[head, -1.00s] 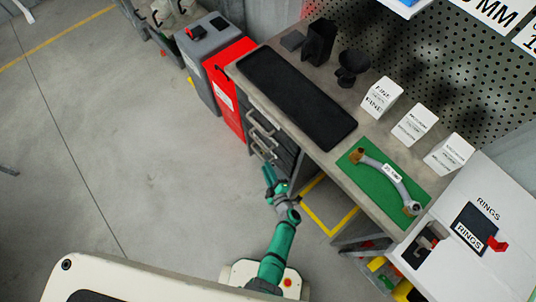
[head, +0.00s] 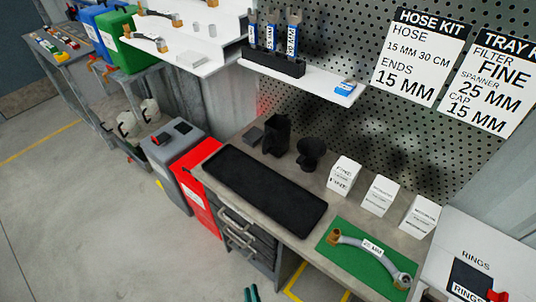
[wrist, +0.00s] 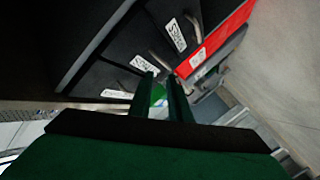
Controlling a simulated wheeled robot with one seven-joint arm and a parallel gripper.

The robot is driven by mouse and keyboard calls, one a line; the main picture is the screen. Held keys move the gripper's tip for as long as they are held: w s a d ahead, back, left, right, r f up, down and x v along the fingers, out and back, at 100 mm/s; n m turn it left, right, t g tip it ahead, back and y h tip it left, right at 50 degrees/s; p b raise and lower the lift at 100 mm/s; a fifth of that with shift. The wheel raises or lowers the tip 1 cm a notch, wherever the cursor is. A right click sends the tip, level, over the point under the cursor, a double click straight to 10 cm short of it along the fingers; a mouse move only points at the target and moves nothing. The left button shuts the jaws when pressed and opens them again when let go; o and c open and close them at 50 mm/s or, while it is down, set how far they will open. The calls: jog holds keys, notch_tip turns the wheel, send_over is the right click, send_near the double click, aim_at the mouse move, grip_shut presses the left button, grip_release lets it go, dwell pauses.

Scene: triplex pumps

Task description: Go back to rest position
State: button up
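My gripper (wrist: 161,88) shows in the wrist view with its two green fingers apart and nothing between them. It faces the dark drawers (wrist: 140,70) with their labelled fronts and handles. In the head view only the green tips of my gripper (head: 251,294) show at the bottom edge, in front of the workbench; the rest of the arm is out of frame. The hose (head: 368,252) with brass ends lies on the green mat (head: 330,250) on the bench, away from my gripper.
The bench holds a black tray (head: 262,190), black holders and white boxes (head: 343,176). A red bin (head: 196,190) and a grey bin (head: 172,150) stand left of it. A white RINGS case (head: 475,245) is at right. The floor at left (head: 90,230) is clear.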

jog(key=s+d+r+m+h, duration=0.1)
jog(key=s+d+r+m, duration=0.1)
jog(key=s+r, duration=0.3)
jog(key=s+d+r+m+h, duration=0.1)
jog(key=s+r+m, duration=0.3)
jog(key=r, duration=0.8)
jog(key=s+d+r+m+g+h, duration=0.1)
jog(key=s+r+m, duration=0.3)
jog(key=r, duration=0.5)
jog(key=shift+s+d+r, duration=0.15)
jog(key=shift+s+d, duration=0.75)
jog(key=shift+s, duration=0.2)
